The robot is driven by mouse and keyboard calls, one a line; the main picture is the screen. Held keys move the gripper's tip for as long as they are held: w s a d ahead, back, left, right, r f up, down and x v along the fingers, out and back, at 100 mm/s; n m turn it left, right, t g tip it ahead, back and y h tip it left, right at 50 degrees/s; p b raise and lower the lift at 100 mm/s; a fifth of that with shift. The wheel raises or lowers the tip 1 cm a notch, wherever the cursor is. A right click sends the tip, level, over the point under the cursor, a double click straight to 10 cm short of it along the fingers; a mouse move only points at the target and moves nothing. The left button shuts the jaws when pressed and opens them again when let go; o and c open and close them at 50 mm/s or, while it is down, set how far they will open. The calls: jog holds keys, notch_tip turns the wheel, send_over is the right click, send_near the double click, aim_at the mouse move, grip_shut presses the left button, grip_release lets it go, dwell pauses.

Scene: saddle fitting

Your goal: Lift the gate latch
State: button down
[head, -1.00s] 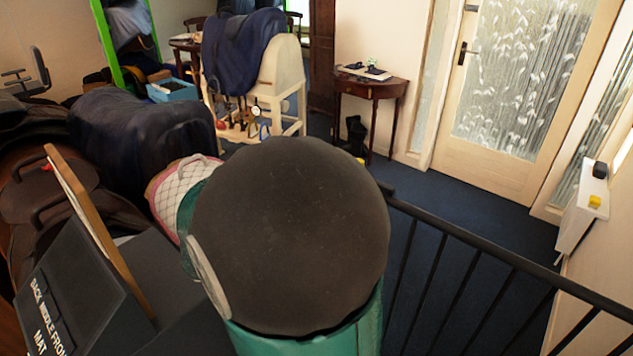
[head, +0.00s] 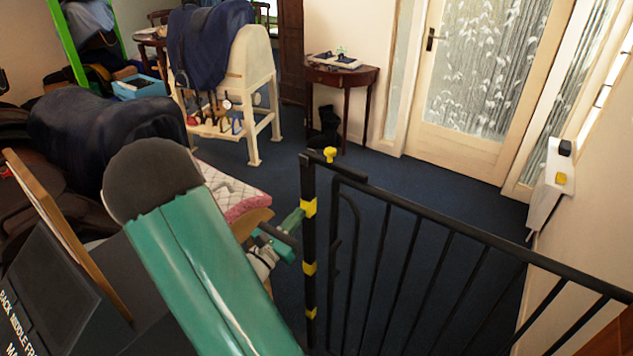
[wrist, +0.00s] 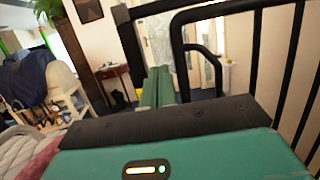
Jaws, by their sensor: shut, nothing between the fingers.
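The black metal gate (head: 388,240) stands right of centre in the head view, beside a black post (head: 309,265) with yellow bands. A yellow knob (head: 330,154), which looks like the latch handle, sits on the black top piece by the post. My gripper (head: 294,220) is shut and empty, just left of the post and below the knob's height; I cannot tell if it touches the post. In the wrist view my green fingers (wrist: 156,88) point towards the gate, beneath its black top bar (wrist: 150,8) and left of a curved bar. The knob does not show there.
A saddle stand (head: 245,70) and a small dark table (head: 345,80) stand behind. A pink-edged quilted pad (head: 232,192) lies beside my arm. A white wall unit (head: 552,185) is at right. Blue floor lies open between gate and door (head: 465,145).

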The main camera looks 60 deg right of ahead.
jog(key=s+d+r, duration=0.1)
jog(key=d+r, duration=0.5)
jog(key=d, duration=0.3)
jog(key=shift+s+d+r, duration=0.2)
jog(key=shift+s+d, duration=0.05)
jog(key=shift+s, duration=0.05)
